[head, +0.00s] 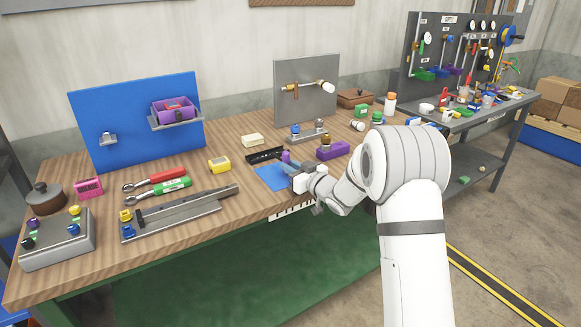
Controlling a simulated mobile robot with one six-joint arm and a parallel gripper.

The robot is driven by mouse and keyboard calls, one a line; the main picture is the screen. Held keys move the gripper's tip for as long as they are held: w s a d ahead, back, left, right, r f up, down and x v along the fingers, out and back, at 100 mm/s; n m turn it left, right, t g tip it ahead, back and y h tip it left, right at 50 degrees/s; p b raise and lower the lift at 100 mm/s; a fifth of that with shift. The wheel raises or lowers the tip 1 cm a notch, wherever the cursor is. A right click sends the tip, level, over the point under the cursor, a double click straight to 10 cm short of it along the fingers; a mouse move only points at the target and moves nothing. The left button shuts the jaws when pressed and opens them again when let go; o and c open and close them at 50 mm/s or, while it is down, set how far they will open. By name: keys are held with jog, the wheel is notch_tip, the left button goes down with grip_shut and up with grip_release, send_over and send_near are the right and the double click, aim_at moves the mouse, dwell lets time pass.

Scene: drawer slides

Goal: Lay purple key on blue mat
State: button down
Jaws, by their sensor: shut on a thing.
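The blue mat (270,178) lies flat near the front edge of the wooden bench, partly hidden by my gripper. My gripper (292,170) is over the mat's right side, low and close to it. A small purple piece (286,156), which looks like the purple key, stands up at the fingertips. My gripper is shut on it. Its lower part is hidden, so I cannot tell whether it touches the mat.
A black tray (264,155) lies just behind the mat. A purple block with a brown knob (332,149) stands to the right.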

jog(key=shift+f, duration=0.2)
jog(key=c, duration=1.3)
grip_release()
jog(key=shift+o, duration=0.2)
jog(key=shift+b+v, duration=0.6)
jog(key=shift+v, duration=1.9)
jog(key=v, duration=0.8)
